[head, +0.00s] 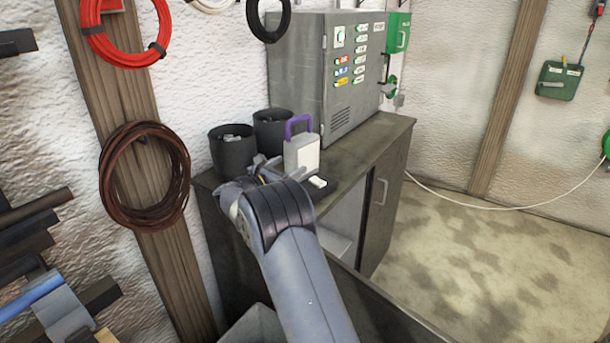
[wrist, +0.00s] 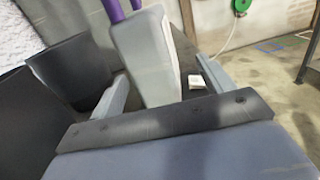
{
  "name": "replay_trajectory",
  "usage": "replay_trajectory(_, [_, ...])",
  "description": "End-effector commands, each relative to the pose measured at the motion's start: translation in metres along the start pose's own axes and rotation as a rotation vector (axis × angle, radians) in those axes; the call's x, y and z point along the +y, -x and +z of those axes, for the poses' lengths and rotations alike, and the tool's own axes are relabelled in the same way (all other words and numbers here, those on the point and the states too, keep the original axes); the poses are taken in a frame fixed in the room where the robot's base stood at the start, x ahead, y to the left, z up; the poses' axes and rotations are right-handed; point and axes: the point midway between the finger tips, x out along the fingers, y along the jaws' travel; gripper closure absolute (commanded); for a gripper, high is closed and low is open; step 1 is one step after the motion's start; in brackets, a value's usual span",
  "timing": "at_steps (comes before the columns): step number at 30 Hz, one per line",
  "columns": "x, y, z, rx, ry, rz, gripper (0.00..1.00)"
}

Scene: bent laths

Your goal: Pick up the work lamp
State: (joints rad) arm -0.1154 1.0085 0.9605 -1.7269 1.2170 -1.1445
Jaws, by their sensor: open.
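The work lamp (head: 303,156) is a small light-grey box with a purple handle on top. It stands upright on the counter (head: 350,160), in front of the grey cabinet. In the wrist view the lamp (wrist: 147,60) rises between the two fingers of my gripper (wrist: 160,85), its purple handle cut off by the top edge. My gripper (head: 285,172) is open, with one finger on each side of the lamp's lower part. I cannot tell whether either finger touches it. My own arm hides part of the counter's near end in the head view.
Two dark pots (head: 233,150) stand close on the left of the lamp. A small white block (head: 318,182) lies on the counter just right of my gripper. The grey control cabinet (head: 345,80) stands behind. The counter's right part is clear.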

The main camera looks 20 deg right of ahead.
Motion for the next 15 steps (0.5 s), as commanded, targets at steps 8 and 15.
replay_trajectory(8, [0.004, -0.038, 0.0, 0.0, 0.0, -0.004, 0.24])
replay_trajectory(15, [0.004, -0.049, -0.003, 0.0, 0.0, 0.0, 0.24])
